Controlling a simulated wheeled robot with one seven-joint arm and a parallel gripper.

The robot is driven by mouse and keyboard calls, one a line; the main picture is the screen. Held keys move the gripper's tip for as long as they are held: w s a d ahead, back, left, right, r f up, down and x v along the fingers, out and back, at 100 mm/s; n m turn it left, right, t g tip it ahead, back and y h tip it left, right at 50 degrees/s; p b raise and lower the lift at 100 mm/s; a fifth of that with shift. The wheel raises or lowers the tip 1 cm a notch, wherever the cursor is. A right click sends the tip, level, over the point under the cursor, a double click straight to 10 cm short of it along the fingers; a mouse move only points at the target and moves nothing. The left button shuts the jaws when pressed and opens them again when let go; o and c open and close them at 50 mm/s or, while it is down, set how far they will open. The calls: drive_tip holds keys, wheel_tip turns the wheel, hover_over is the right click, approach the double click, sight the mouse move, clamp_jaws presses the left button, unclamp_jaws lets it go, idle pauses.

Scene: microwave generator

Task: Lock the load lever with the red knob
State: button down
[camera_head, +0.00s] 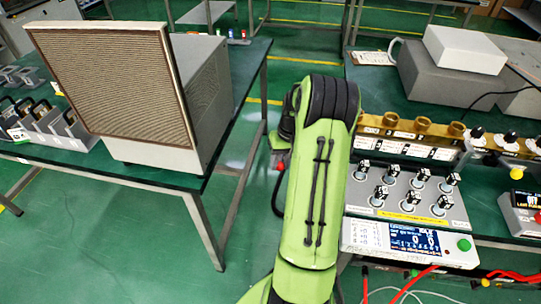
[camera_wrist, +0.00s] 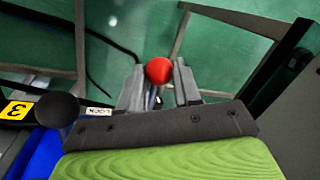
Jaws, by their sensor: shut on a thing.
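In the wrist view, a round red knob (camera_wrist: 159,70) sits between the fingertips of my gripper (camera_wrist: 158,82). The two grey fingers are closed in on it from both sides. A thin shaft shows below the knob, between the fingers. A small label (camera_wrist: 98,112) that seems to read "LOCK" lies just left of the fingers.
Left of the gripper in the wrist view are a black knob (camera_wrist: 57,109) and a yellow "3" label (camera_wrist: 16,111). In the head view, a panel of switches (camera_head: 408,200) and a display unit (camera_head: 410,240) stand right of my arm. A large grey box (camera_head: 205,90) stands on the left table.

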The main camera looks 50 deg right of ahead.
drive_tip(key=shift+s+d+n+g+p, duration=0.15)
drive_tip(key=shift+s+d+n+p, duration=0.3)
drive_tip(key=shift+n, duration=0.5)
drive_tip(key=shift+s+d+n+g+p, duration=0.2)
drive_tip(key=shift+s+d+n+p, duration=0.2)
drive_tip(key=shift+n, duration=0.6)
drive_tip(key=shift+s+d+n+g+p, duration=0.15)
drive_tip(key=shift+s+d+n+p, duration=0.3)
drive_tip(key=shift+n, duration=0.5)
drive_tip(key=shift+w+d, duration=0.1)
drive_tip(key=shift+w, duration=0.05)
drive_tip(key=c, duration=0.8)
unclamp_jaws()
drive_tip(key=d+r+p, duration=0.1)
drive_tip(key=r, duration=0.4)
drive_tip(key=d+r+p, duration=0.1)
drive_tip(key=r+p, duration=0.1)
drive_tip(key=r, duration=0.3)
drive_tip(key=d+r+p, duration=0.1)
drive_tip(key=r, duration=0.4)
drive_tip(key=shift+r+p, duration=0.25)
drive_tip(key=shift+p, duration=0.05)
